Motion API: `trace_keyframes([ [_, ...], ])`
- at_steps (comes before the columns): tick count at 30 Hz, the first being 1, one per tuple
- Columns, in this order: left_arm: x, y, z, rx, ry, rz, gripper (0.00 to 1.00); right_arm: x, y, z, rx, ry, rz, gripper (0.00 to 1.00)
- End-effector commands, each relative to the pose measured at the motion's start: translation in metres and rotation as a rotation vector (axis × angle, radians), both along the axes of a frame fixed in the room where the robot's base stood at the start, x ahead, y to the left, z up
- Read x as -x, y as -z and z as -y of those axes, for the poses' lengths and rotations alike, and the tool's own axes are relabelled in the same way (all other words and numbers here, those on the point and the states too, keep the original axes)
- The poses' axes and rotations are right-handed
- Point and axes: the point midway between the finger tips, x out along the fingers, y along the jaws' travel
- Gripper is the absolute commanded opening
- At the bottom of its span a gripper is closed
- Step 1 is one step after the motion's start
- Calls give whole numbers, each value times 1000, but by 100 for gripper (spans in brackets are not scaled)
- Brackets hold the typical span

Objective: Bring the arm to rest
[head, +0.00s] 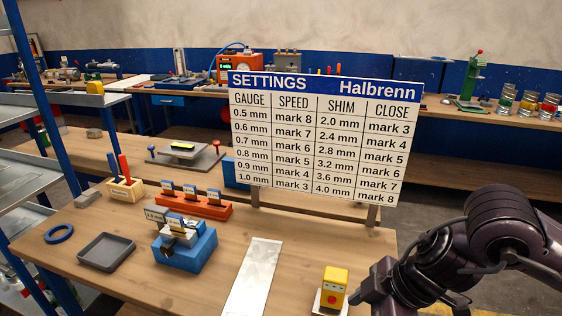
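My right arm, dark purple-black, comes in at the lower right of the head view. Its gripper end (372,292) is beside the right side of a small yellow block-shaped device with a red button (334,287). The fingers are too small and dark to tell whether they are open or shut, or whether they touch the device. My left arm and gripper are not in view.
A settings board (312,135) stands on posts across the wooden workbench (120,285). A metal strip (254,275), blue block fixture (190,250), orange gauge rack (200,208), grey tray (105,252) and blue ring (58,234) lie on it.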

Motion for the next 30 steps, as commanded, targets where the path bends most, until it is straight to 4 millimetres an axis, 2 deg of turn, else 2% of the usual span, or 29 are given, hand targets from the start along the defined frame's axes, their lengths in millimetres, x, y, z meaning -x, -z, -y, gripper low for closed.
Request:
trace_keyframes([
  [5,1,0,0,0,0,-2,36,-2,6,-32,-63,-71,74,62],
  [12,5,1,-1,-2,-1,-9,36,-4,6,-93,-212,-146,232,62],
  [18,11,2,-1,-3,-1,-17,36,-10,-15,-152,-412,-81,424,62],
  [20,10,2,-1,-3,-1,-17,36,-16,-24,-161,-463,-8,475,62],
  [23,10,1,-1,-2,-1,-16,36,-29,-33,-158,-509,153,530,62],
  [25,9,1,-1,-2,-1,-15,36,-40,-32,-146,-510,289,542,62],
  [28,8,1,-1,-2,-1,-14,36,-51,-16,-113,-463,504,514,62],
  [30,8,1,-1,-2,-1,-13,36,-51,5,-83,-399,655,459,62],
])
